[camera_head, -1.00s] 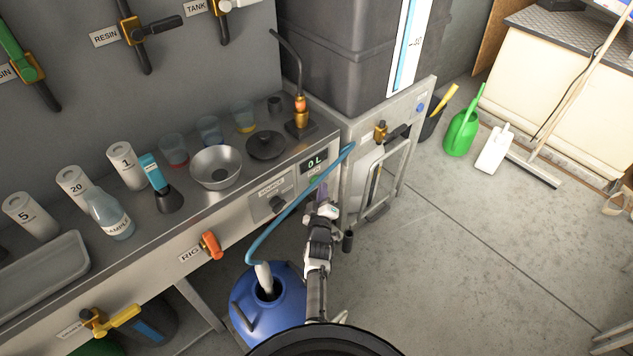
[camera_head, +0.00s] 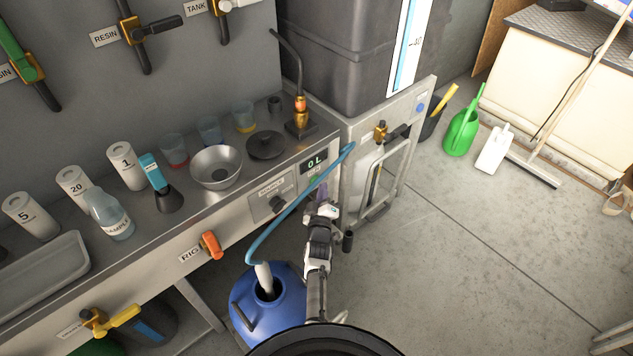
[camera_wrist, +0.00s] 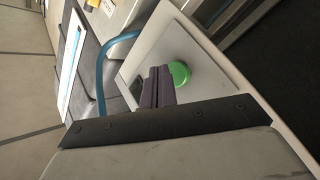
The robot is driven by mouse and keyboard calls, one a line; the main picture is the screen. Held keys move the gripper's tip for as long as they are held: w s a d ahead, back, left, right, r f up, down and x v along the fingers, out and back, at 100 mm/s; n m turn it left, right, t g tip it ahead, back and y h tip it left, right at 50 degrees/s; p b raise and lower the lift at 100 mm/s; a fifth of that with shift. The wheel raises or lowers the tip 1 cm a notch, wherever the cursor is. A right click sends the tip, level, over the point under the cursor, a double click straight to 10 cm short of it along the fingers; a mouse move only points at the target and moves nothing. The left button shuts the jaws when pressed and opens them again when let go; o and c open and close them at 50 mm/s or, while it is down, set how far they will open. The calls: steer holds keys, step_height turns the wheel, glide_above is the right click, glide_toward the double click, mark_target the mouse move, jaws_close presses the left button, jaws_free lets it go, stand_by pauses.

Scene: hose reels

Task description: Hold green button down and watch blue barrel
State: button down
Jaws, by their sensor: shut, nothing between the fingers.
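The green button (camera_wrist: 180,73) sits on the pale metal panel in the wrist view. My gripper (camera_wrist: 160,75) is shut and empty, its dark fingertips at or just beside the button; I cannot tell whether they touch it. In the head view, the button (camera_head: 313,180) shows as a small green patch just beyond my gripper (camera_head: 321,192). A display (camera_head: 314,162) above it reads "0 L". The blue barrel (camera_head: 268,302) stands on the floor below the bench. A pale nozzle (camera_head: 264,275) on a blue hose (camera_head: 293,205) goes into its opening.
A black knob (camera_head: 277,204) and an orange RIG valve (camera_head: 211,245) are on the bench front. A tall grey tank (camera_head: 345,50) is behind.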

steer(key=shift+w+a, duration=0.1)
stand_by(0.3)
steer(key=shift+w+a, duration=0.2)
steer(key=shift+w+a, duration=0.4)
steer(key=shift+a, duration=0.05)
stand_by(2.2)
stand_by(3.0)
steer(key=shift+s+d, duration=0.7)
steer(key=shift+d, duration=0.05)
steer(key=shift+s+d+b, duration=0.35)
steer(key=shift+s+d, duration=1.45)
